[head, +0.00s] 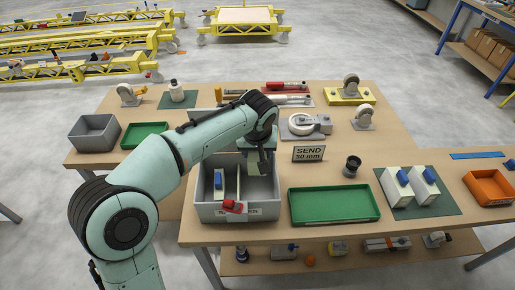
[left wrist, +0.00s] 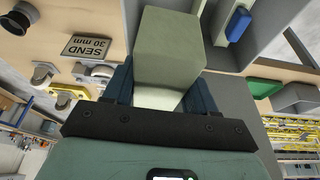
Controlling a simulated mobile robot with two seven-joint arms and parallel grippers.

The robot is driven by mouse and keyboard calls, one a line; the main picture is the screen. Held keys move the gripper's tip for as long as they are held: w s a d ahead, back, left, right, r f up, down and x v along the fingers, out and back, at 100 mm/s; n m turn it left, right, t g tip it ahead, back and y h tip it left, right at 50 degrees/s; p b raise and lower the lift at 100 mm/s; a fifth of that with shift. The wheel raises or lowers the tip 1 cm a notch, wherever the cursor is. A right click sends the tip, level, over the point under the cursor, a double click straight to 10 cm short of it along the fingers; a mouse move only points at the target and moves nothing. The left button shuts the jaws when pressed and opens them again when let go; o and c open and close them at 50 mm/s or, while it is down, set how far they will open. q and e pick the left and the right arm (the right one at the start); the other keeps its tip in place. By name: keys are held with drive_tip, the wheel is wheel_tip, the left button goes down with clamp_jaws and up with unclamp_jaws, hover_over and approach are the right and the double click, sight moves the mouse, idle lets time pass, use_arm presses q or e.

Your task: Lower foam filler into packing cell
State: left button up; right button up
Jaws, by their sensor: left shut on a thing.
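The grey packing box (head: 262,212) stands on the near bench, with a pale divider inside. A white part with a blue piece (head: 219,182) stands in its left cell; it also shows in the left wrist view (left wrist: 237,24). My left gripper (head: 259,158) is over the box's right cell, pointing down. In the left wrist view my left gripper (left wrist: 153,85) is shut on a grey-green foam block (left wrist: 169,48). The arm and gripper hide most of the block in the head view, so its depth in the cell is unclear. My right gripper is not in view.
A red clip-like thing (head: 232,206) sits at the box's front wall. An empty green tray (head: 334,204) lies right of the box, with a "SEND 30 mm" sign (head: 309,154) behind it. White parts with blue pieces (head: 424,187) lie on a green mat at the right.

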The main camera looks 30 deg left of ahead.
use_arm(q)
drive_tip(key=shift+f+b, duration=1.7)
drive_tip(key=shift+f, duration=1.25)
drive_tip(key=shift+f+b, duration=3.15)
drive_tip(key=shift+f, duration=1.1)
drive_tip(key=shift+f+b, duration=0.85)
drive_tip(key=shift+f, duration=0.25)
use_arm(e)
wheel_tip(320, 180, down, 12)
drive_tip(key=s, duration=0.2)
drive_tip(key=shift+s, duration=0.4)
use_arm(q)
drive_tip(key=shift+f+b, duration=0.45)
drive_tip(key=shift+f, duration=0.15)
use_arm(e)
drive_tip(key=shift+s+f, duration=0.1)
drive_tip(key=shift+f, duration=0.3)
use_arm(q)
drive_tip(key=o, duration=1.3)
